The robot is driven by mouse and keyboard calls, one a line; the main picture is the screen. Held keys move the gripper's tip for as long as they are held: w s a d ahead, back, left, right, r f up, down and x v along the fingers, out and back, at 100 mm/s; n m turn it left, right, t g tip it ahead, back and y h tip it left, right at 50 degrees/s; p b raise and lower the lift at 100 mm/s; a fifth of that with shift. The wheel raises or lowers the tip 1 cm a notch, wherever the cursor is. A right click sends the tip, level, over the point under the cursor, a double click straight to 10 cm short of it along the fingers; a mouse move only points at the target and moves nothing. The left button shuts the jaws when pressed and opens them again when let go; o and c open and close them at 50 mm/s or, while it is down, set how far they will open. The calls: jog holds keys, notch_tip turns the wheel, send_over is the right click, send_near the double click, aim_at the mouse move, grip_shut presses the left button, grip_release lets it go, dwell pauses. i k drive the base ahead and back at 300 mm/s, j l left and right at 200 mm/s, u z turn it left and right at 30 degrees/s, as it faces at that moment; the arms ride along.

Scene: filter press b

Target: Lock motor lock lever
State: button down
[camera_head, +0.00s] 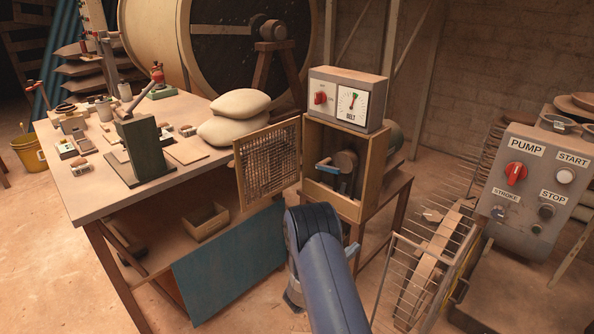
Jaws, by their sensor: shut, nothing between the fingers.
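A short lever with a blue handle (325,164) shows inside an open-fronted wooden box (374,178). It lies to the left of a round brown part (346,161). I take it for the motor lock lever, but no label shows on it. A second light-blue bar (352,250) shows lower down, just right of my arm; I cannot tell what it belongs to. My dark-blue arm rises from the bottom edge and bends in front of and below the box. My gripper's fingers do not show; the arm hides that end.
The mesh door (268,163) stands open left of the box. A BELT gauge box (347,98) sits on top. A cluttered workbench (110,200) is at left. A PUMP panel (537,190) and a wire-guarded wheel (432,262) are at right. Some floor is bare.

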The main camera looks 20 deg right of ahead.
aim_at(323, 165)
jog(key=i+l+u, duration=0.2)
jog(key=i, duration=0.25)
jog(key=i+l+u, duration=0.15)
jog(key=i+l, duration=0.2)
